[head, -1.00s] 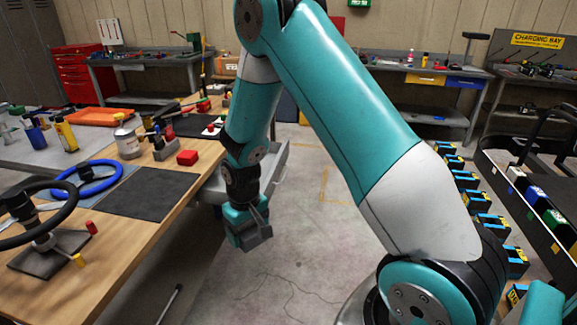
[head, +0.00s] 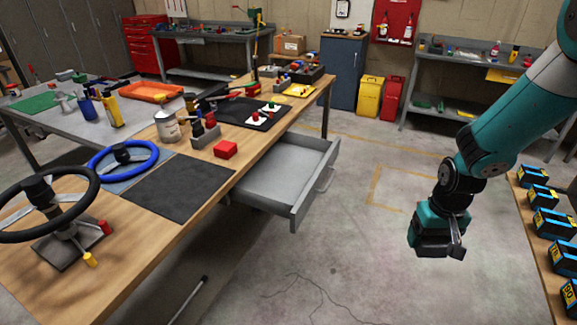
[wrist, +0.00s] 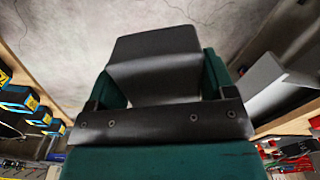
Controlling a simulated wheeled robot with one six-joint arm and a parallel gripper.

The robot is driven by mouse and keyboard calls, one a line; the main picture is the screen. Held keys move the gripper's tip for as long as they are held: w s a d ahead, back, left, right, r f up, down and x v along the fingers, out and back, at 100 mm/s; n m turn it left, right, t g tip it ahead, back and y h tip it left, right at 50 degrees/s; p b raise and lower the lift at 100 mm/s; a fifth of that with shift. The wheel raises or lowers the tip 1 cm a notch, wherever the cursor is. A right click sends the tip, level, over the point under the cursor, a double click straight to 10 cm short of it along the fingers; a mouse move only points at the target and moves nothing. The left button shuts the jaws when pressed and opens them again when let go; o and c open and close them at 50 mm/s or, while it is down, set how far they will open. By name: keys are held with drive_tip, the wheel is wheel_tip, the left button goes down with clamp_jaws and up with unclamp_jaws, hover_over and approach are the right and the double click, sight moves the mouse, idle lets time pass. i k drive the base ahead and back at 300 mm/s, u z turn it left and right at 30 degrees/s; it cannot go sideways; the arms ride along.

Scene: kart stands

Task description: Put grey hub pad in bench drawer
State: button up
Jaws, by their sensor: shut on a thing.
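My gripper (head: 437,240) hangs over the open floor to the right of the bench drawer in the head view, clear of it. In the wrist view its green fingers (wrist: 160,92) are shut on a dark grey, bent-looking piece, the grey hub pad (wrist: 155,55). In the head view the pad is hard to tell from the dark gripper. The bench drawer (head: 285,176) is pulled out from under the wooden bench, and its grey inside looks empty. A grey edge at the right of the wrist view may be the drawer.
Blue-and-black battery packs (head: 553,222) line a wooden surface at right. The floor between is clear.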

sight(286, 174)
drive_tip(key=i, duration=1.85)
drive_tip(key=u, duration=1.2)
